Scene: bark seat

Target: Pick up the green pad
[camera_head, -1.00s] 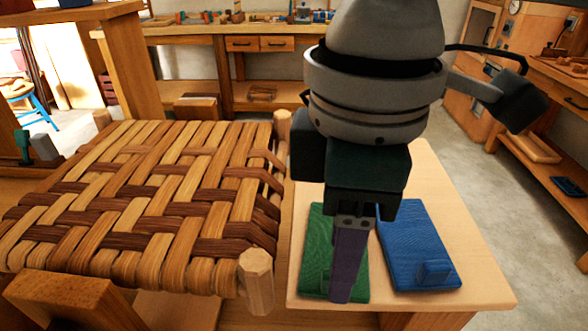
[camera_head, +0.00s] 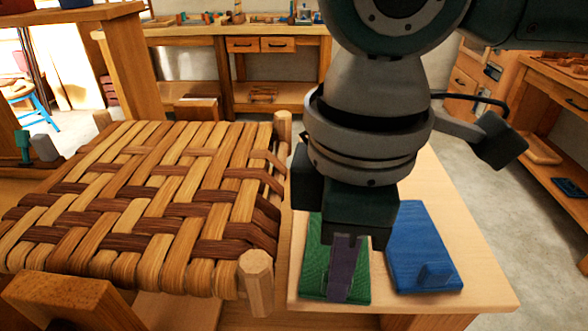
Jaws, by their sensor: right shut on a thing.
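The green pad (camera_head: 314,262) lies flat on the light wooden side table, just right of the woven seat. My right gripper (camera_head: 340,287) points down over it from above and is shut on it near its front end. The gripper hides the middle of the pad and the exact spot where the fingers grip. The pad still appears to rest on the table top. My left gripper is not in view.
A blue pad (camera_head: 415,240) with a small raised tab lies close to the right of the green pad. The woven bark seat (camera_head: 150,200) with its wooden posts (camera_head: 256,283) stands at the left. Bare table top (camera_head: 470,250) lies right of the blue pad.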

